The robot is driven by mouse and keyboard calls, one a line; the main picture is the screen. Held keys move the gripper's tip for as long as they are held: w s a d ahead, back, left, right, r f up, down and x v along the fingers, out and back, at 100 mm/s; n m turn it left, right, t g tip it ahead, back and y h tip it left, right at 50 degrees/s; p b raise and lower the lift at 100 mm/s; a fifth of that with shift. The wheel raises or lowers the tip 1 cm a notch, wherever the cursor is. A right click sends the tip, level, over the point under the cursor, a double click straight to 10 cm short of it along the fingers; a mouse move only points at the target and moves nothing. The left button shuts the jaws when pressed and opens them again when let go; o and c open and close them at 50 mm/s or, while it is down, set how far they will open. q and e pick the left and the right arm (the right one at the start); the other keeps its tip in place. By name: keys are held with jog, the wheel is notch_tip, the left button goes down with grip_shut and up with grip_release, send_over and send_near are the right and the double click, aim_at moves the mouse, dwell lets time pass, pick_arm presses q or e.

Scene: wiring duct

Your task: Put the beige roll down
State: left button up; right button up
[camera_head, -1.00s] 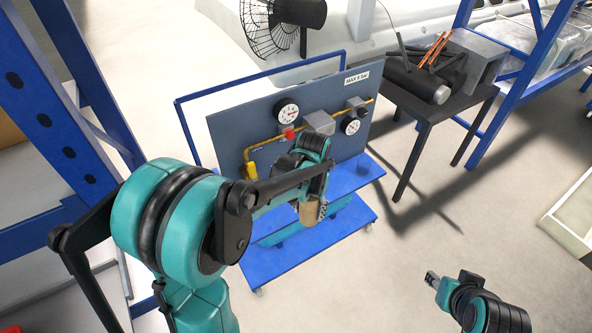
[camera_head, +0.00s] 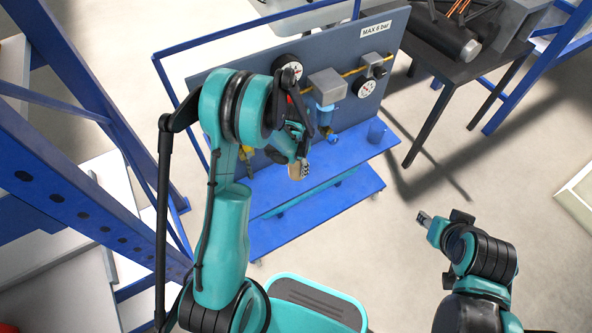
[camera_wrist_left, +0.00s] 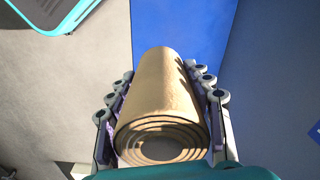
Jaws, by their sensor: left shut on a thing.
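The beige roll (camera_wrist_left: 160,92) lies lengthwise between the two fingers of my left gripper (camera_wrist_left: 162,115) in the left wrist view, its spiral end facing the camera. In the head view the roll (camera_head: 295,171) shows small at the tip of my left gripper (camera_head: 301,165), in front of the grey panel and over the blue cart shelf (camera_head: 345,152). I cannot tell whether the roll touches the shelf. My right gripper (camera_head: 425,219) is over the floor at the lower right, away from the cart; its finger gap is too small to judge.
The upright panel (camera_head: 385,42) carries gauges, a yellow pipe and a blue filter. A dark table (camera_head: 470,60) stands at the right. Blue rack posts (camera_head: 85,95) rise at the left.

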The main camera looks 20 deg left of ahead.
pick_arm(q)
jog(key=shift+w+a+f+b, duration=0.35)
jog(key=shift+w+a+f, duration=0.55)
jog(key=shift+w, duration=0.25)
notch_tip(320, 180, down, 4)
jog(key=shift+b, duration=1.1)
jog(key=shift+r, duration=0.1)
jog(key=o, duration=1.1)
